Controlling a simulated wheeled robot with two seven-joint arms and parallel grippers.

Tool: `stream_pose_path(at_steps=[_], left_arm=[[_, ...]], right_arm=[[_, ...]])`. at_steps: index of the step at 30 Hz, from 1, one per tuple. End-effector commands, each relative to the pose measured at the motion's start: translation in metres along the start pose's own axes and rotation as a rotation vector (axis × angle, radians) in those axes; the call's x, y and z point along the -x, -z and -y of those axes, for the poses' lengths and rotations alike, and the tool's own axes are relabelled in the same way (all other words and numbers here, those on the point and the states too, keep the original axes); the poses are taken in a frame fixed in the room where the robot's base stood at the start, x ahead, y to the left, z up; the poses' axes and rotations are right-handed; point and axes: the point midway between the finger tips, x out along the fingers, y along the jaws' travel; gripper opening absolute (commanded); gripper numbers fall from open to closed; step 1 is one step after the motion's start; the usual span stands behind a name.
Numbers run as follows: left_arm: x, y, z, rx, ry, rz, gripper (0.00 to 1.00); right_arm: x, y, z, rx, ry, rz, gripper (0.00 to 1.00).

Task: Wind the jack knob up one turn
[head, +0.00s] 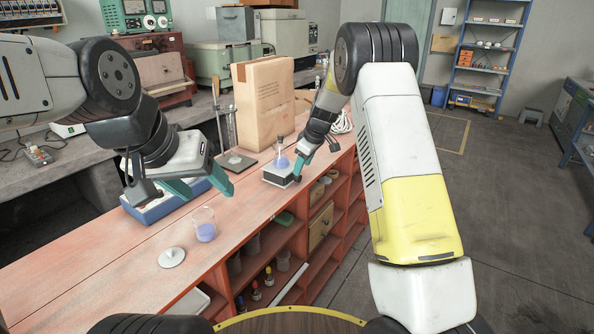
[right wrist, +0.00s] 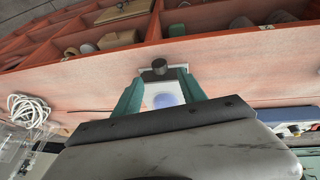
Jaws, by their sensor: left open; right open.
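In the right wrist view, the jack's black knob (right wrist: 160,67) shows just beyond the fingertips, with the jack's top (right wrist: 178,76) and the flask's blue liquid (right wrist: 164,100) between the fingers. My right gripper (head: 297,172), also in the right wrist view (right wrist: 160,80), is open beside the jack; whether it touches the knob I cannot tell.
A beaker (head: 204,224) of blue liquid and a white round-based piece (head: 172,257) stand front left. A metal stand (head: 235,160) and cardboard box (head: 264,100) are behind the jack. Shelves (head: 320,228) sit under the bench's front edge. Coiled white cable (right wrist: 30,110) lies nearby.

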Motion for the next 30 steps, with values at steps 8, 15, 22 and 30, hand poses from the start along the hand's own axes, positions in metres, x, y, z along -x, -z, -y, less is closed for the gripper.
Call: stream_pose_path(at_steps=[8,15,22,30], left_arm=[[0.0,0.0,0.0,0.0,0.0,0.0,0.61],[0.0,0.0,0.0,0.0,0.0,0.0,0.61],[0.0,0.0,0.0,0.0,0.0,0.0,0.61],[0.0,0.0,0.0,0.0,0.0,0.0,0.61]], right_arm=[[-0.045,-0.001,0.001,-0.001,0.002,0.003,0.49],[-0.061,0.0,0.001,-0.002,0.001,0.0,0.49],[-0.061,0.0,0.001,-0.002,0.001,0.0,0.49],[-0.061,-0.001,0.001,-0.002,0.001,0.001,0.0]])
